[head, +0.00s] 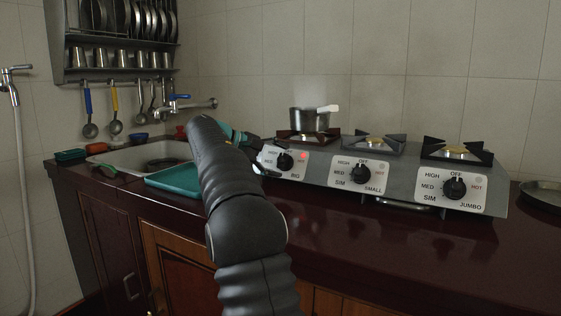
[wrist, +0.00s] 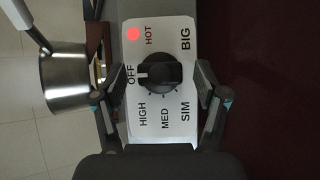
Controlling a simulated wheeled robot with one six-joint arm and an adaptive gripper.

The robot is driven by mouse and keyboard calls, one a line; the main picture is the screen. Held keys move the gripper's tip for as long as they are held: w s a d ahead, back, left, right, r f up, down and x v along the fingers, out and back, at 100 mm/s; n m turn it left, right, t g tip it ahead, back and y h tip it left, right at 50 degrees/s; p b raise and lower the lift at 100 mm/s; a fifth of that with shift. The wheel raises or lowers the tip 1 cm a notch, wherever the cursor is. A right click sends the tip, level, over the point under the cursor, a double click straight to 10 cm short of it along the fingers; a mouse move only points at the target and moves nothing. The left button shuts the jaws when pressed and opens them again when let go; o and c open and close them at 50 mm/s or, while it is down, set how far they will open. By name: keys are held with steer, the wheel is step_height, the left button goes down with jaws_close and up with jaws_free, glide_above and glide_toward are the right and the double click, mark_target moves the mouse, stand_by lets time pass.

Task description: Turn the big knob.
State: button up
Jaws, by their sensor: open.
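The big knob (head: 285,161) is a round black dial on the white panel marked BIG, at the left end of the stove. In the wrist view the knob (wrist: 160,74) shows near the middle, turned sideways, its white mark towards OFF. A red light glows beside the word HOT. My gripper (wrist: 157,88) is open, with one finger on each side of the knob in the picture. The fingers look apart from the knob; how far they are from the panel I cannot tell. In the head view my gripper (head: 262,156) is beside the knob, partly hidden by my arm.
A steaming steel pot (head: 310,121) sits on the burner behind this panel. SMALL (head: 360,173) and JUMBO (head: 454,188) knobs are to the right. A teal tray (head: 172,178) and sink lie left of my arm. The counter front (head: 370,240) is clear.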

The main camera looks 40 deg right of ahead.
steer(key=v, duration=1.1)
